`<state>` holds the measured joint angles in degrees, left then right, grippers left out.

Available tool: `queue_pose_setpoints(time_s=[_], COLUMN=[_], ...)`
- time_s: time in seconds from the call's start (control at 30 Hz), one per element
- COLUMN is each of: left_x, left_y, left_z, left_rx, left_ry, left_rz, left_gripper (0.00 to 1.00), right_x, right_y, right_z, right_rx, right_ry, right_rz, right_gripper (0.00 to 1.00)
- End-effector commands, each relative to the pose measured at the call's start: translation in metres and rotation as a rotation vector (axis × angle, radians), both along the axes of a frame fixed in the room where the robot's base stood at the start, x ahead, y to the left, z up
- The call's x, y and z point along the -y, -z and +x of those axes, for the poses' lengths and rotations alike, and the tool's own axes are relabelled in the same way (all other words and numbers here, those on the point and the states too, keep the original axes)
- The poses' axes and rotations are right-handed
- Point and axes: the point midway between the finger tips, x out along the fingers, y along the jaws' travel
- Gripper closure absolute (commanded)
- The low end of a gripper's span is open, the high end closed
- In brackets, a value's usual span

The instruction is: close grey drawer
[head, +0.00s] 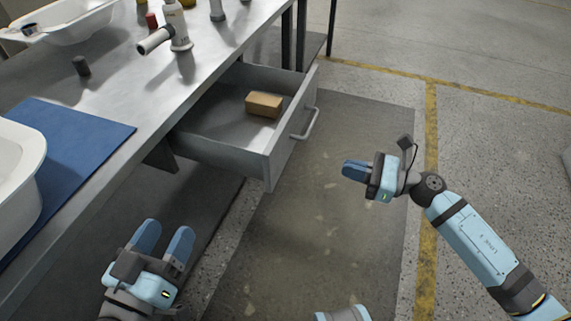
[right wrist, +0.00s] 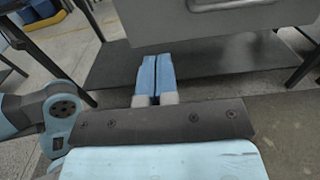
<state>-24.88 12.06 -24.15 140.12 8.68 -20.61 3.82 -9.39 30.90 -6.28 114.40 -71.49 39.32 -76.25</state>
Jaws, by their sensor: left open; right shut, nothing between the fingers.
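The grey drawer (head: 222,151) is pulled out from under the workbench, with a small brown box (head: 264,104) lying inside. Its bar handle (head: 305,124) is on the front panel. My right gripper (head: 346,169) is shut and empty, in front of the drawer and apart from it. In the right wrist view its closed blue fingers (right wrist: 156,75) point toward the drawer front (right wrist: 175,22), which fills the top. Part of the handle (right wrist: 212,5) shows at the upper edge there. My left gripper (head: 164,236) is open and empty, beside the bench at the lower left.
The grey workbench (head: 110,75) holds a blue mat (head: 75,143), white tub shells (head: 15,170), a white spray-like bottle (head: 180,28) and small parts. Bench legs (head: 301,35) stand behind the drawer. The floor (head: 330,225) in front of the drawer is clear.

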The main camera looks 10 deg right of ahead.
Motion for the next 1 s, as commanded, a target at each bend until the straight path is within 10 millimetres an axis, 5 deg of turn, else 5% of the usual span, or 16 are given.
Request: queue_pose_setpoints(time_s=[0.6, 1.0], left_x=[0.001, 0.002], left_y=[0.02, 0.028], left_z=[0.0, 0.0], left_rx=[-0.051, -0.082], left_ry=[0.018, 0.029], left_rz=[0.028, 0.044], left_gripper=[0.4, 0.4], right_x=[-0.093, -0.115], right_y=[0.0, -0.001], right_z=[0.063, 0.077], right_rx=[0.001, -0.002], right_ry=[0.0, 0.0], right_rz=[0.004, 0.003], right_gripper=[1.0, 1.0])
